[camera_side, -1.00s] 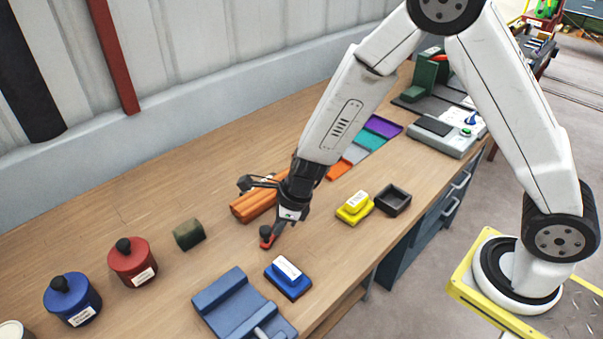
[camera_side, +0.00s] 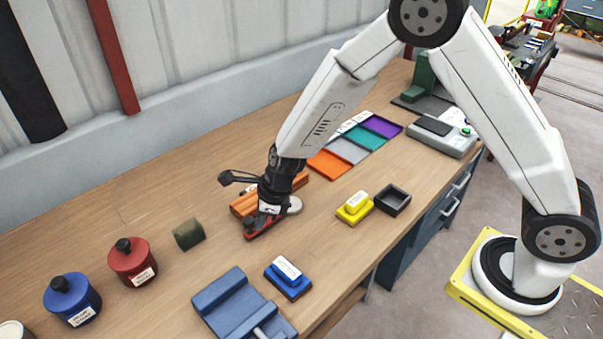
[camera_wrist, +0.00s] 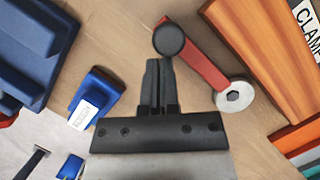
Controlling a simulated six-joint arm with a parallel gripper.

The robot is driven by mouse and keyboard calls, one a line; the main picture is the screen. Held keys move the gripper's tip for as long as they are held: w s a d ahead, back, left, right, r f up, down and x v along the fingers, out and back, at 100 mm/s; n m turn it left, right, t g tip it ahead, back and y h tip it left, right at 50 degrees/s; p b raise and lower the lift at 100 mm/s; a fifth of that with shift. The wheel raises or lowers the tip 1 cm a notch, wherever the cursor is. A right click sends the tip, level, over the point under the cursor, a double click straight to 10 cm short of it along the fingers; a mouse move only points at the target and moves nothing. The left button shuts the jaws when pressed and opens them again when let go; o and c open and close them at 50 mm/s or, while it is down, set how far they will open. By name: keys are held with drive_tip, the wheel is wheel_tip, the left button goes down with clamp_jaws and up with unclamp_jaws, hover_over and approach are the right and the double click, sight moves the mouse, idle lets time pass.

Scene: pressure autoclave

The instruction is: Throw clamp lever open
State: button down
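The clamp lever (camera_wrist: 200,58) is a flat red bar with a round black knob (camera_wrist: 170,39) at one end and a grey hub with a hex bolt (camera_wrist: 234,96) at the other. In the side view, the lever (camera_side: 266,226) lies low over the bench beside an orange block (camera_side: 243,207), its hub (camera_side: 294,205) at the right end. My gripper (camera_wrist: 160,62) has its two fingers together, with nothing seen between them. Its tips are right at the knob's edge; I cannot tell if they touch. In the side view, my gripper (camera_side: 255,225) partly hides the lever and knob.
The orange block carries a label partly reading "CLAMP" in the wrist view. A blue vise (camera_side: 235,298) and a blue block (camera_side: 288,280) stand in front. A yellow block (camera_side: 354,208) is right.

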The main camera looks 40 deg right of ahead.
idle(0.4)
drive_tip(key=shift+s+d+r, duration=0.1)
drive_tip(key=shift+s+d, duration=0.35)
drive_tip(key=shift+s, duration=0.4)
drive_tip(key=shift+s+d, duration=0.4)
drive_tip(key=shift+s, duration=0.4)
drive_tip(key=shift+s+d+r, duration=0.1)
drive_tip(key=shift+s+r, duration=0.05)
drive_tip(key=shift+s, duration=0.05)
drive_tip(key=s+a+v, duration=0.1)
drive_tip(key=v, duration=0.8)
drive_tip(key=shift+r, duration=0.3)
drive_tip(key=shift+d, duration=0.1)
